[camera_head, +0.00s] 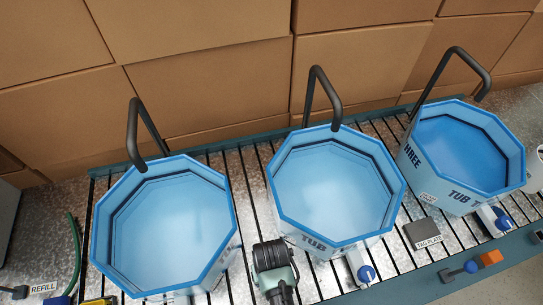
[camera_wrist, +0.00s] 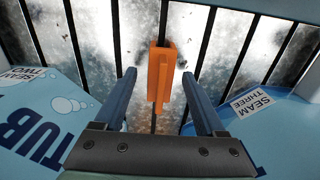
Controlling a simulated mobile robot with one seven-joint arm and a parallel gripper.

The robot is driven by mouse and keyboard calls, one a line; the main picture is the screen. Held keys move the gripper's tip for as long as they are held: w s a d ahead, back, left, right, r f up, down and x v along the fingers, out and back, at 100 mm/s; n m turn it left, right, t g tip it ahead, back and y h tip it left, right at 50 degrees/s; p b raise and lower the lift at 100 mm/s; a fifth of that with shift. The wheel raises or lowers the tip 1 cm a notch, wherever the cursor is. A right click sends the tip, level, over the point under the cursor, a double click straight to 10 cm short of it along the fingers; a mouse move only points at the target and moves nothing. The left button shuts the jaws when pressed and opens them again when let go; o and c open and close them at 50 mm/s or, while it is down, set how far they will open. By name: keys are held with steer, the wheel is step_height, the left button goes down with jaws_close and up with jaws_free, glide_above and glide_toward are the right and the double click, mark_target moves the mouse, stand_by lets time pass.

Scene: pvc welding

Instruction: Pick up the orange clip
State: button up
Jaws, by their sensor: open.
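The orange clip (camera_wrist: 160,72) shows in the wrist view as an upright, narrow orange piece over the slatted metal surface. It lies in the picture between the two fingertips of my gripper (camera_wrist: 159,76). My gripper is open, with one blue-grey finger on each side of the clip and a visible gap on both sides. I cannot tell how far below the fingertips the clip is.
A tub (camera_wrist: 35,125) labelled TWO is close on the left of my gripper, and a SEAM THREE label (camera_wrist: 253,103) marks the tub on the right. The head view shows three blue octagonal tubs, the middle one (camera_head: 335,185) included, with black curved bars behind. Cardboard boxes (camera_head: 205,95) stand behind.

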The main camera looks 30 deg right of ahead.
steer(key=shift+f, duration=0.65)
jaws_close()
